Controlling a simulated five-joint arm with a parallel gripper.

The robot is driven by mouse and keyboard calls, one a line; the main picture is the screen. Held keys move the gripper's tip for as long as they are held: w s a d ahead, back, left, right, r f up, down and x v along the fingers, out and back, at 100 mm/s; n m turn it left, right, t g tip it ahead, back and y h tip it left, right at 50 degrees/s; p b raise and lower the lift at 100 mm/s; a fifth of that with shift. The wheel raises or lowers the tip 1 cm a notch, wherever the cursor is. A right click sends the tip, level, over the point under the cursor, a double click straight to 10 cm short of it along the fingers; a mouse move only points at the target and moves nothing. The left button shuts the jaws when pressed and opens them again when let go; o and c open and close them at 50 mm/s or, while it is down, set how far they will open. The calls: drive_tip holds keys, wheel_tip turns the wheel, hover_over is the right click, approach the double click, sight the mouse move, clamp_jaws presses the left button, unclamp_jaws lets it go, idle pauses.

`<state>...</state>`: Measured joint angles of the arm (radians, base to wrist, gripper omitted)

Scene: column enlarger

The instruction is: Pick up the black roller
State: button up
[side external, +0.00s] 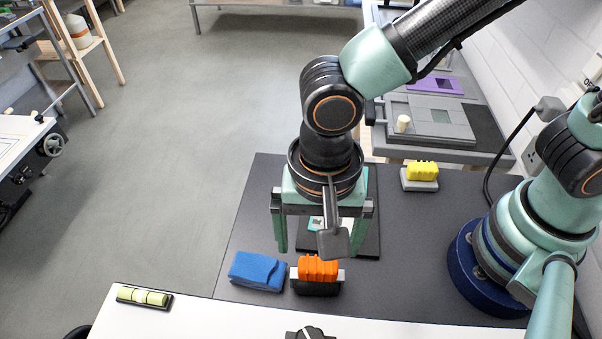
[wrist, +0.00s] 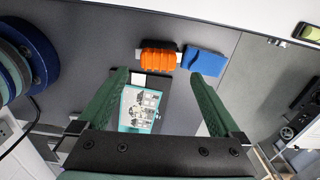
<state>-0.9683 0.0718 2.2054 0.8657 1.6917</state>
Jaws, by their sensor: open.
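I cannot make out a black roller for certain in either view. A dark object (side external: 311,333) is cut off by the bottom edge of the side external view, on the white surface; it is too cropped to name. My gripper (side external: 320,246) points down, open and empty, above a dark board. It also shows in the wrist view (wrist: 164,73), its two green fingers spread apart. Below them lies a teal-bordered picture sheet (wrist: 140,110) on the dark board (wrist: 173,97).
An orange ridged block (side external: 318,268) on a dark base and a folded blue cloth (side external: 257,271) lie near the mat's front edge. A yellow ridged block (side external: 422,171) stands at the back right.

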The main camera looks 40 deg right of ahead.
sight(318, 264)
drive_tip(key=shift+d+f, duration=0.15)
drive_tip(key=shift+f, duration=3.55)
drive_tip(key=c, duration=1.4)
drive_tip(key=shift+c, duration=0.2)
drive_tip(key=shift+r, duration=0.15)
wheel_tip(318, 264, up, 20)
drive_tip(key=shift+s, duration=0.1)
